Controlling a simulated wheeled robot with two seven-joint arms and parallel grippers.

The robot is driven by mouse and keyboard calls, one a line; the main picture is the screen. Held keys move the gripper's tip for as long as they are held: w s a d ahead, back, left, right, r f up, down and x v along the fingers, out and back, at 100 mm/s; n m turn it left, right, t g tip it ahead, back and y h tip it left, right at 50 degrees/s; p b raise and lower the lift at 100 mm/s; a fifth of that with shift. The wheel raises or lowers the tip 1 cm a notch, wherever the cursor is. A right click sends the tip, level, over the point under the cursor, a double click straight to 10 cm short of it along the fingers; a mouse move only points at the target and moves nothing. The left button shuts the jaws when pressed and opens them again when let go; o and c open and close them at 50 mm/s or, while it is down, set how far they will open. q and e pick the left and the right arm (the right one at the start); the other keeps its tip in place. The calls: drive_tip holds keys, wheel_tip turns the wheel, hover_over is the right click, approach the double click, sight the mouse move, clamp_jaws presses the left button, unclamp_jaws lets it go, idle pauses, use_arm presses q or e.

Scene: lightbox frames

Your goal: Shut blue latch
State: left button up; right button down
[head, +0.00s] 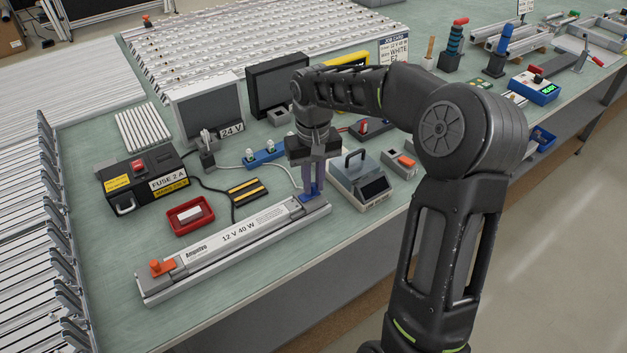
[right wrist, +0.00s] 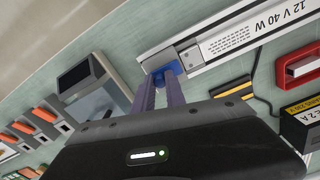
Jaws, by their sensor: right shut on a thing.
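The blue latch (head: 308,195) sits at the right end of a long grey lightbox frame (head: 235,243) labelled 12 V 40 W. An orange latch (head: 161,267) is at its left end. My right gripper (head: 310,190) points down at the right end, its fingers shut on the blue latch. In the right wrist view the fingertips (right wrist: 166,78) meet at the blue latch (right wrist: 160,70), which they partly hide. Its exact angle is hard to tell. My left gripper is not in view.
A scale-like grey device (head: 358,180) stands just right of the gripper. A red tray (head: 190,216), a black fuse box (head: 143,183) and a blue socket strip (head: 266,154) lie behind the frame. A cable runs near the gripper. The table's front strip is clear.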

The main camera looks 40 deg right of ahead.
sight(303, 197)
drive_tip(key=a, duration=0.2)
drive_tip(key=shift+a+b, duration=0.3)
drive_tip(key=shift+a, duration=0.1)
drive_tip(key=c, duration=1.4)
unclamp_jaws()
drive_tip(key=shift+a, duration=0.1)
drive_tip(key=shift+o, duration=0.2)
drive_tip(key=shift+w+r, duration=0.1)
drive_tip(key=shift+r, duration=0.55)
wheel_tip(303, 197, up, 6)
drive_tip(key=shift+r, duration=0.25)
